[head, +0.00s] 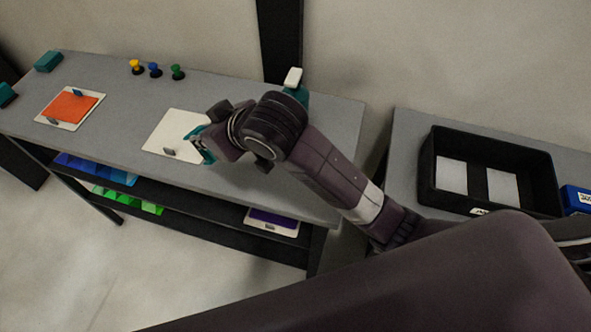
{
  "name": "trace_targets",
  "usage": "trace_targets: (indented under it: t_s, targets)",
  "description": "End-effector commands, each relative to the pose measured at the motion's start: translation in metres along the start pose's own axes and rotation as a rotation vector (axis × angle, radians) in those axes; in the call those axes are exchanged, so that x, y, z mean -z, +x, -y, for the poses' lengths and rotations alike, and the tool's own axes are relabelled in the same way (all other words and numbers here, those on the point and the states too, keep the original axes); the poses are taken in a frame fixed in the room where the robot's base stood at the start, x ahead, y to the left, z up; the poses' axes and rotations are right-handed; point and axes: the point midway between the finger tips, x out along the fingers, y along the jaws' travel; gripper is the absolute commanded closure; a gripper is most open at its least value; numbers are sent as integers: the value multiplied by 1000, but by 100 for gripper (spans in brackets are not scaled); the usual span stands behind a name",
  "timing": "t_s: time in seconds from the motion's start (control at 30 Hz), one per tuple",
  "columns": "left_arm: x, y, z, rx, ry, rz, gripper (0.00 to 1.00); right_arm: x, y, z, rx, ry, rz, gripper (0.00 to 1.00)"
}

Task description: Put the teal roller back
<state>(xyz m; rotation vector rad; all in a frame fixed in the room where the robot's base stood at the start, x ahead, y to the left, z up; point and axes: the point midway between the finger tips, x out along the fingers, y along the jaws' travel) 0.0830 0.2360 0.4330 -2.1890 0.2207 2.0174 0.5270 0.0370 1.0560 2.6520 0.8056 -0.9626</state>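My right gripper (205,148) is over the right part of the grey workbench, at the right edge of a white panel (168,136). A teal piece shows at its fingertips; I cannot tell whether it is the teal roller held there or part of the gripper, nor whether the fingers are shut. Behind my wrist, at the bench's back edge, stands a teal item with a white top (293,78). My arm hides its lower part, and I cannot tell whether it is the roller or its holder. My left gripper is not in view.
The grey workbench (230,97) also bears an orange panel (70,107), a teal block (48,62), and yellow, blue and green knobs (154,70). Coloured sheets lie on shelves below. A black tray (433,190) with pale cards stands on the right table. A dark post rises behind.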

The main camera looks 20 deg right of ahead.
Motion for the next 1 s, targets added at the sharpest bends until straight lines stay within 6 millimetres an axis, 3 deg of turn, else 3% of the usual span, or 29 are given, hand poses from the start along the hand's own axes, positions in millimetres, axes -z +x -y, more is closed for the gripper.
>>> trace_targets:
  t_s: [0.03,0.27,0.37,0.53,0.7,0.87,1.0]
  targets:
    - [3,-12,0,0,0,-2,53,12,-5,5,17,-27,47,100]
    - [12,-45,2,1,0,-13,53,13,-21,18,111,-154,351,100]
    - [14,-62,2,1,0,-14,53,9,-42,6,140,-220,500,100]
    - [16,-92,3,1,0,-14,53,7,-102,-44,157,-311,717,100]
    - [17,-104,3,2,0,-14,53,10,-153,-82,162,-349,824,100]
    - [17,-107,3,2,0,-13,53,10,-171,-94,166,-359,859,100]
    - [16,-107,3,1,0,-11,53,-4,-162,-94,172,-359,865,100]
